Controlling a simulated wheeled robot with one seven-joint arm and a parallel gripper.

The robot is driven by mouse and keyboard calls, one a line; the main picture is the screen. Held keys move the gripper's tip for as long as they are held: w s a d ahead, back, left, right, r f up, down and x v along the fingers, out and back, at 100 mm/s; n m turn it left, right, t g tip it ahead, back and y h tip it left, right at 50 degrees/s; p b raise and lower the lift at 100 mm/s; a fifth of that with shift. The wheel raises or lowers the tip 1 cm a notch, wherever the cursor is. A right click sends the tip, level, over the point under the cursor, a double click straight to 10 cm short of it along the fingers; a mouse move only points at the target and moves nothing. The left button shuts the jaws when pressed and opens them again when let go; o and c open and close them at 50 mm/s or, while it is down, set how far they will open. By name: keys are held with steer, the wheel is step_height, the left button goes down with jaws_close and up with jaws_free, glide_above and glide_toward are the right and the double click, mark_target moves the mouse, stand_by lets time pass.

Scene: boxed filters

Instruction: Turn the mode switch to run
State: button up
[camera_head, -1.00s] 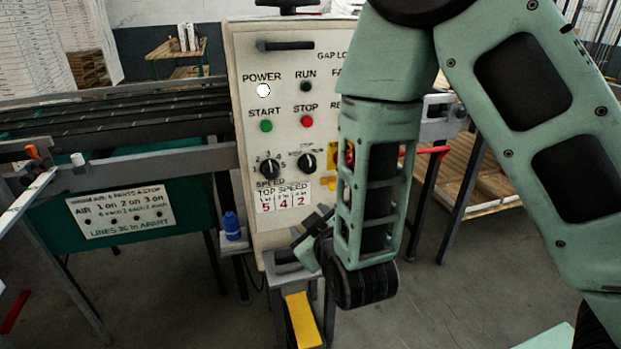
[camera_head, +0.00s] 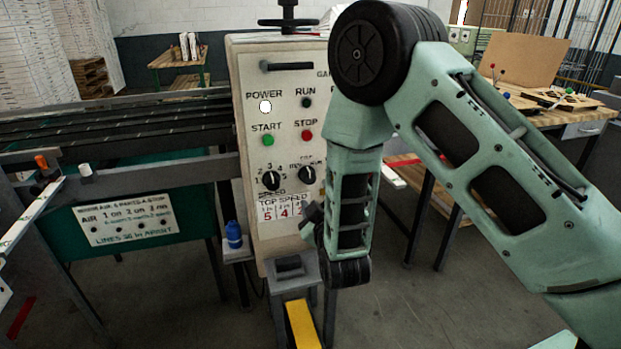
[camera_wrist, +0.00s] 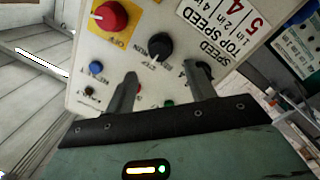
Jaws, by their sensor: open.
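The mode switch is a black rotary knob (camera_head: 307,174) on the cream control panel (camera_head: 245,205), right of the speed knob (camera_head: 271,180). In the wrist view the panel is roughly upside down and the mode switch (camera_wrist: 158,46) sits beside lettering that includes RUN. I cannot read its exact setting. My gripper (camera_wrist: 161,72) is open, its two fingers apart and pointing at the panel, with the switch just beyond and between the tips. It looks apart from the switch. In the head view my gripper (camera_head: 312,214) is partly hidden behind my wrist, below the switch.
A red knob on a yellow plate (camera_wrist: 110,16) is near the switch in the wrist view. A blue button (camera_wrist: 96,68) is close to one finger. A blue bottle (camera_head: 233,235) stands left of the panel, and a cluttered wooden table (camera_head: 545,118) is behind right.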

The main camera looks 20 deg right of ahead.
mark_target(309, 180)
steer(key=w, duration=0.2)
steer(key=w+p, duration=0.1)
steer(key=w, duration=0.4)
steer(key=shift+d, duration=0.3)
steer(key=c, duration=1)
